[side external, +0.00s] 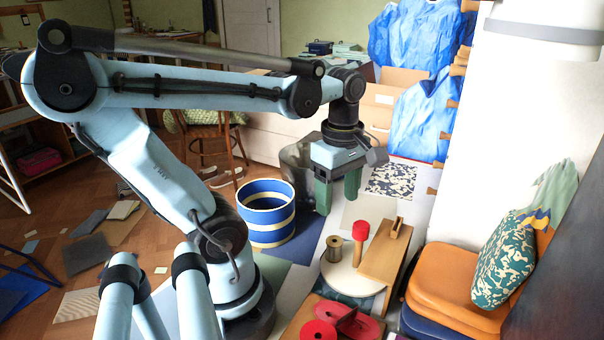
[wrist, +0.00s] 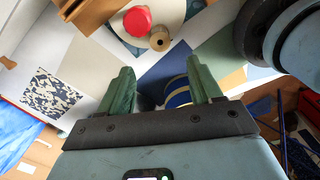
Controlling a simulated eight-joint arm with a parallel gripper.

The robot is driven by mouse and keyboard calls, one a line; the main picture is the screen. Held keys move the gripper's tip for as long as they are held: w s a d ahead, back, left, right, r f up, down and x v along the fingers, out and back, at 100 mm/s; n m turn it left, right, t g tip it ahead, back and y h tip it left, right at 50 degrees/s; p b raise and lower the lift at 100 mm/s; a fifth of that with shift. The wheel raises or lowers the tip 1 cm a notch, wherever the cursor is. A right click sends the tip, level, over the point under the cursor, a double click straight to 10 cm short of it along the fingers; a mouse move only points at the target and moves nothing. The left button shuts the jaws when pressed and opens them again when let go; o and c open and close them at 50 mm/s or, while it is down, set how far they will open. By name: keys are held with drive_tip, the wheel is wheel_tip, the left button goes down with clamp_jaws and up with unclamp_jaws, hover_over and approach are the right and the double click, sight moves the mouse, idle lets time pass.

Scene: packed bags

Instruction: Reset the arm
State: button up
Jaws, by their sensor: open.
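My gripper (side external: 337,196) has two green fingers that point down, and it hangs above the surface to the right of a blue bin with cream stripes (side external: 266,213). In the wrist view my gripper (wrist: 161,88) is open, with a clear gap between its fingers and nothing held. A grey, partly see-through container (side external: 297,165) stands just behind the gripper in the side view.
A round white board (side external: 343,281) carries a wooden spool (side external: 334,248) and a red-topped piece (side external: 361,231). A wooden board with a handle (side external: 384,250) lies beside it. Red discs (side external: 318,331) lie in front. An orange cushioned seat (side external: 455,268) holds a patterned pillow (side external: 503,262). Blue bags (side external: 421,118) stand behind.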

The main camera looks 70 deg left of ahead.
drive_tip(key=w+d+m+t, duration=0.2)
drive_tip(key=m, duration=0.4)
drive_tip(key=w+d+m+t, duration=0.2)
drive_tip(key=m, duration=0.5)
drive_tip(key=w+d+m+t, duration=0.1)
drive_tip(key=w+m+t, duration=0.1)
drive_tip(key=m, duration=0.4)
drive_tip(key=shift+w+d+f+t, duration=0.3)
drive_tip(key=shift+w+d+f, duration=0.1)
drive_tip(key=shift+w, duration=0.15)
drive_tip(key=m, duration=0.1)
drive_tip(key=d+m, duration=0.1)
drive_tip(key=m, duration=0.1)
drive_tip(key=shift+d+m+t, duration=0.2)
drive_tip(key=shift+m+t, duration=0.1)
